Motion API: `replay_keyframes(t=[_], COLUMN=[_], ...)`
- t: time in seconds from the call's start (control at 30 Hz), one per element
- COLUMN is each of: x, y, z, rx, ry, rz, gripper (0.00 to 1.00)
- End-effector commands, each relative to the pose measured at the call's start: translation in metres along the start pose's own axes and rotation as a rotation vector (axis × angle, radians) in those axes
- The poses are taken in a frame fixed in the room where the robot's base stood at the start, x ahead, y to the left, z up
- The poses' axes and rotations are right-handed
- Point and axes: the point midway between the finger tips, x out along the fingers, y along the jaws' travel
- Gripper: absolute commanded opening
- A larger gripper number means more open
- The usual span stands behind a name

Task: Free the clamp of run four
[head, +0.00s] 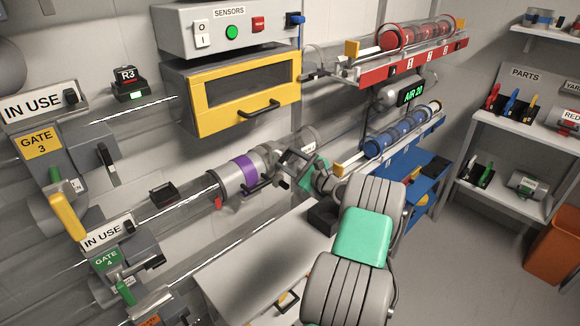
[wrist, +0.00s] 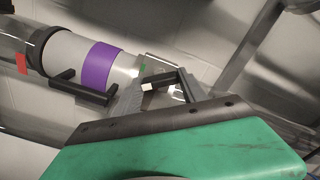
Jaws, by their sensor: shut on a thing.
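Run four's clear tube (head: 190,199) leads from the green GATE 4 block (head: 108,262) up to a pale sleeve with a purple band (head: 243,171). The sleeve and band (wrist: 103,66) also show at the upper left of the wrist view. A black bar handle (wrist: 80,88) stands out from the sleeve. My gripper (head: 290,166) is at the sleeve's right end. In the wrist view, my gripper (wrist: 155,92) is shut on a black clamp lever (wrist: 163,79) between its grey fingers. The clamp's body is mostly hidden behind the fingers.
A yellow-framed cabinet (head: 238,92) hangs above the sleeve. A rack of blue canisters (head: 400,132) is at the right, below a red rack (head: 412,58). A pale bench top (head: 255,262) lies below the tube. A parts shelf (head: 520,125) stands far right.

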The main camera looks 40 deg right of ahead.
Motion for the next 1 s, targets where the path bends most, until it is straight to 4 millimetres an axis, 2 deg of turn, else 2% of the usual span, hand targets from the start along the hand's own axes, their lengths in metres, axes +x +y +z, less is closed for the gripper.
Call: replay_keyframes(t=[0.7,1.0], x=[0.0000,-0.0001], y=[0.0025,0.0021], z=[-0.0035,-0.0022], rx=[-0.673,-0.877], ry=[-0.001,-0.001], rz=[-0.001,0.000], gripper=[0.09,0.09])
